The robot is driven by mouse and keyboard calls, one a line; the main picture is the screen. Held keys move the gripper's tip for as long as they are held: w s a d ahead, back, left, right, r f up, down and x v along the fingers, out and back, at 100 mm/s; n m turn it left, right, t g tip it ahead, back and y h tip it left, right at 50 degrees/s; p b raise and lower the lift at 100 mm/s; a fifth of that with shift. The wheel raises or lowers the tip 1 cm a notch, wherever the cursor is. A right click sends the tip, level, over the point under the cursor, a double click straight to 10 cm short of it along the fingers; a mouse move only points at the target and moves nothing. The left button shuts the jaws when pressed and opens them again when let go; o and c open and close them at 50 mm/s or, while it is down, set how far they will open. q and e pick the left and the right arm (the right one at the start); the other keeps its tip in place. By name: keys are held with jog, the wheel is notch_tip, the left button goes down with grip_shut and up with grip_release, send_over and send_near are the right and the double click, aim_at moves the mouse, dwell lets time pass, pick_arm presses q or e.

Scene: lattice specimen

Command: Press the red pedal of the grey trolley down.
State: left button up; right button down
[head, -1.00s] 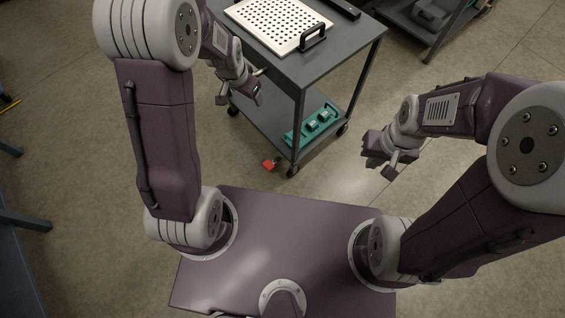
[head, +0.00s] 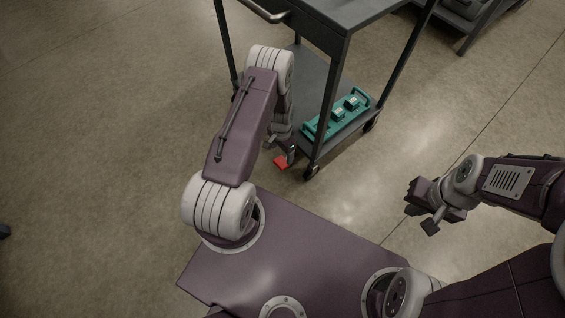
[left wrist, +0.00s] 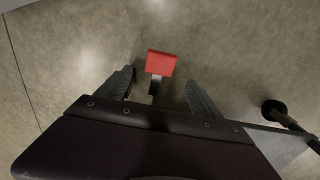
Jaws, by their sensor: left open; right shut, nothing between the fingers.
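The grey trolley (head: 329,22) stands ahead, with a top shelf and a lower shelf. Its red pedal (head: 282,162) shows low near the front corner of the lower shelf, beside a caster. In the left wrist view the red pedal (left wrist: 161,64) sits on a dark stem, beyond and between the two fingers. My left gripper (head: 289,155) reaches down close to the pedal, partly hidden by its own arm; it is open (left wrist: 157,88) and empty. I cannot tell whether it touches the pedal. My right gripper (head: 420,213) is shut and empty, out to the right over the floor.
A teal tray (head: 322,126) with small blocks lies on the lower shelf (head: 311,75). A front caster (head: 311,172) stands just right of the pedal. Another grey cart (head: 487,21) is at the top right. The floor left of the trolley is clear.

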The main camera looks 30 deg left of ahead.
aim_at(282, 162)
pick_arm(q)
notch_tip(282, 162, down, 8)
jog(key=b, duration=0.4)
jog(key=shift+r, duration=0.1)
grip_shut()
